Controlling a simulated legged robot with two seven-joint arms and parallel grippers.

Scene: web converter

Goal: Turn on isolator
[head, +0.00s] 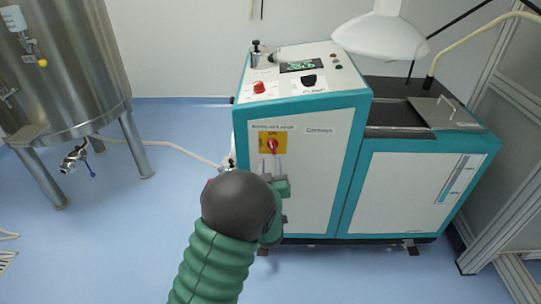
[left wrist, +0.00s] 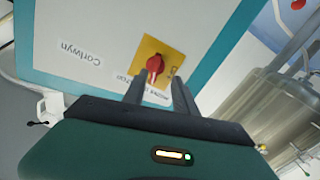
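The isolator is a red rotary knob (head: 272,146) on a yellow square plate (head: 263,148), on the front of a white and teal machine (head: 310,190). A small label sits just above the plate. In the left wrist view the red knob (left wrist: 154,66) appears just beyond the fingertips, between their lines. My left gripper (head: 273,160) is open and empty, just below the knob; its two fingers (left wrist: 158,82) are apart and point at the panel. Whether they touch the panel cannot be told. The knob's exact setting is too small to read. My right gripper is not in view.
The machine's top has a lit green display (head: 302,65) and a red button (head: 259,87). A steel tank (head: 65,70) on legs stands at left, with a hose running toward the machine. A white hood (head: 383,38) hangs above the right section. Blue floor is open at left.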

